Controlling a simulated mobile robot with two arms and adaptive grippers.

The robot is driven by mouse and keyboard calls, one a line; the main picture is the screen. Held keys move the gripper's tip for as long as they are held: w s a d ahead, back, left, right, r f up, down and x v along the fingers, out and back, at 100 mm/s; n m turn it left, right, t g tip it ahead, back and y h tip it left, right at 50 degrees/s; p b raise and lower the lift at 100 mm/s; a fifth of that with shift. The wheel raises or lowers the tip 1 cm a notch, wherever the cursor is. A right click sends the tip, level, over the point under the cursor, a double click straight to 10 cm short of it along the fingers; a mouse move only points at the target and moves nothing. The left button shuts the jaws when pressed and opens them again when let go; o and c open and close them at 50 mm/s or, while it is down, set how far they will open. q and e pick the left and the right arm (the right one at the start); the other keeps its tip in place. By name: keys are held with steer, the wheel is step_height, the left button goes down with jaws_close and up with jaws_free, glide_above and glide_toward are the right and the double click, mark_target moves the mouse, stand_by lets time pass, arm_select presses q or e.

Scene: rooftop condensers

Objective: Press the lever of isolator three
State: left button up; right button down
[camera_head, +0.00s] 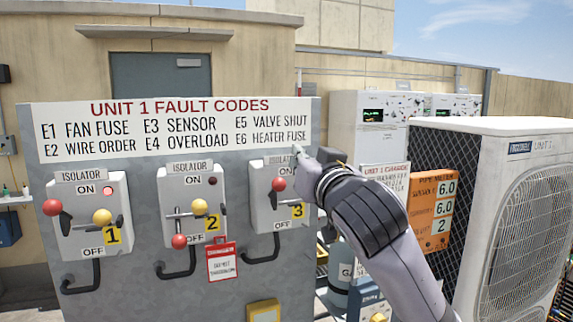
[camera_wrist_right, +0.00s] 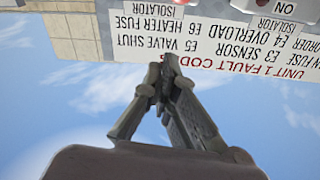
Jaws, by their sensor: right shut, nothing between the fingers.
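Isolator three (camera_head: 262,222) is the rightmost grey box on the panel, marked with a yellow 3 label (camera_head: 297,211). Its lever ends in a red ball (camera_head: 278,184), which sits high, just below the ON mark. My right gripper (camera_head: 297,151) is shut and empty. Its tips are above and a little right of the red ball, over the box's top edge, apart from the ball in the picture. The gripper and arm hide the box's upper right part. In the right wrist view the closed fingers (camera_wrist_right: 167,66) cover part of the sign; the lever cannot be made out there. My left gripper is not in view.
Isolator two (camera_head: 180,228) has its red ball down and a red tag (camera_head: 222,262) beside it. Isolator one (camera_head: 75,235) has a lit red lamp. The fault code sign (camera_head: 180,128) is above. A condenser unit (camera_head: 470,200) stands on the right.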

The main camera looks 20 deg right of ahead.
steer(key=r+p, duration=0.1)
steer(key=p, duration=0.3)
glide_above(275, 190)
steer(key=d, duration=0.3)
arm_select(q)
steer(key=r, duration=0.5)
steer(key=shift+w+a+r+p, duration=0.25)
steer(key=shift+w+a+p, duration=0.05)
steer(key=shift+p, duration=0.05)
arm_select(e)
steer(key=f, duration=0.2)
steer(key=s+f, duration=0.1)
steer(key=f, duration=0.1)
steer(key=shift+a, duration=0.3)
steer(key=shift+f, duration=0.1)
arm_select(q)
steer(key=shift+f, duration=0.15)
